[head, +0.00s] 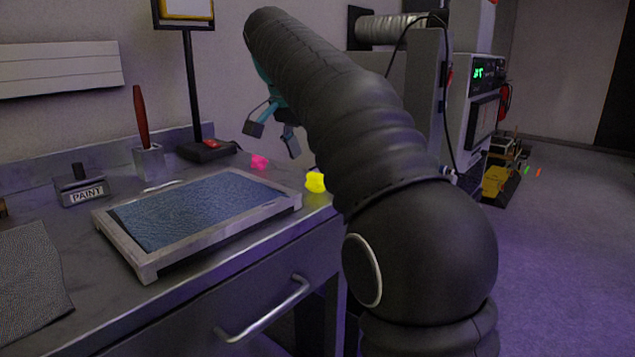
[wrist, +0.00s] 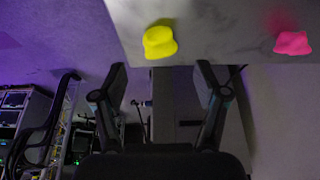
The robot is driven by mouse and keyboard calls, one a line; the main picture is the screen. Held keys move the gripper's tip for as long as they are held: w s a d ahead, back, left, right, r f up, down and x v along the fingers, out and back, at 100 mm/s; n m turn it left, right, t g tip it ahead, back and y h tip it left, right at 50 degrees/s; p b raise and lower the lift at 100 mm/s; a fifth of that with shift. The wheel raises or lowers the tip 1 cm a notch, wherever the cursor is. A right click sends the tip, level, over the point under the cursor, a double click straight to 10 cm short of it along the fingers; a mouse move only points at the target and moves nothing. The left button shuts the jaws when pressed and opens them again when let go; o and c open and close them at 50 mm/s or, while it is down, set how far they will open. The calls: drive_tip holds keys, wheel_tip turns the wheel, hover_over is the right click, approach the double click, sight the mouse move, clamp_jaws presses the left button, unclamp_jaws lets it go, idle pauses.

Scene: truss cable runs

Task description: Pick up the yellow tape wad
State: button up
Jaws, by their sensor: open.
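The yellow tape wad (head: 316,182) sits on the metal bench top near its right front corner, just right of the framed tray. It also shows in the wrist view (wrist: 160,42), near the bench edge. A pink wad (head: 259,162) lies farther back on the bench and shows at the right of the wrist view (wrist: 292,43). My gripper (head: 273,137) is open and empty, above the bench. In the wrist view its two fingers (wrist: 163,82) stand apart, with the yellow wad beyond them and not between them.
A framed tray with a blue textured sheet (head: 130,247) fills the middle of the bench. A paint box (head: 85,193), a cup with a red-handled tool (head: 148,160) and a stand with a dark base (head: 207,151) are behind it. Equipment (head: 470,110) stands at right.

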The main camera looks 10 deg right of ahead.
sight(316, 173)
drive_tip(key=shift+x, duration=2.75)
drive_tip(key=c, duration=0.9)
